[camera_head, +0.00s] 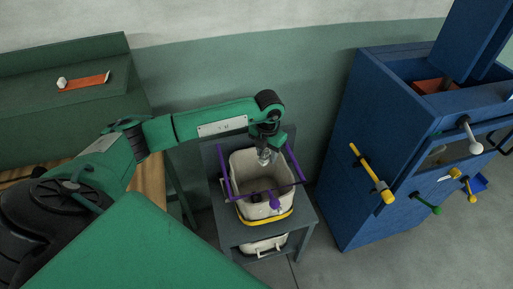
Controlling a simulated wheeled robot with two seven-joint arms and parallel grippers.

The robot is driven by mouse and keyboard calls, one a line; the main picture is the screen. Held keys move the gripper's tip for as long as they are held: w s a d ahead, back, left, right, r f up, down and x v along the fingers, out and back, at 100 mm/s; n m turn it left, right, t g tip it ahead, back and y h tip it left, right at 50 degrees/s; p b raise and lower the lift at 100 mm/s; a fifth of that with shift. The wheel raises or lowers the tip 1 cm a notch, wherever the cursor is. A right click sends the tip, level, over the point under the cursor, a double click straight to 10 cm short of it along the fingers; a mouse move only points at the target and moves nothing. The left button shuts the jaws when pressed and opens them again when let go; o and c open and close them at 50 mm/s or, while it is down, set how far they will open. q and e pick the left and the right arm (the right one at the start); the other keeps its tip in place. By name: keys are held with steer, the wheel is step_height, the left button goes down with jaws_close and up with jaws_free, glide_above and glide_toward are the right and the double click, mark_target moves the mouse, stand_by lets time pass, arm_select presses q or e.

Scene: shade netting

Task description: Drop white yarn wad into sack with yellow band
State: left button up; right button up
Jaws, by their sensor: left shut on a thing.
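The sack with yellow band (279,217) is an open-topped, off-white sack in a grey stand, with the yellow band around its lower part. Purple bars run along its sides and across its front. My left gripper (265,157) points down over the back part of the sack's mouth. It is shut on a small pale thing, which looks like the white yarn wad; the fingers hide most of it. Something small and dark (256,197) shows at the sack's front inner side. My right gripper is out of view.
A blue cabinet (370,130) with yellow, green and white handles stands to the right. A green bench (45,115) at the left bears an orange strip (85,81) and a small white piece (62,83). Bare floor lies between stand and cabinet.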

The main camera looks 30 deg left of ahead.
arm_select(q)
steer(key=w+a+f+n+b, duration=0.1)
steer(key=a+f+n+b, duration=0.2)
steer(key=f+n, duration=0.5)
steer(key=shift+a+f+n, duration=0.25)
steer(key=shift+a+n, duration=0.6)
steer(key=shift+n, duration=0.15)
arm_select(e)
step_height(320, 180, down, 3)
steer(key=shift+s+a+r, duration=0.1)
arm_select(q)
steer(key=o, duration=1)
step_height(320, 180, up, 14)
steer(key=shift+f+b, duration=0.1)
steer(key=shift+b, duration=1.15)
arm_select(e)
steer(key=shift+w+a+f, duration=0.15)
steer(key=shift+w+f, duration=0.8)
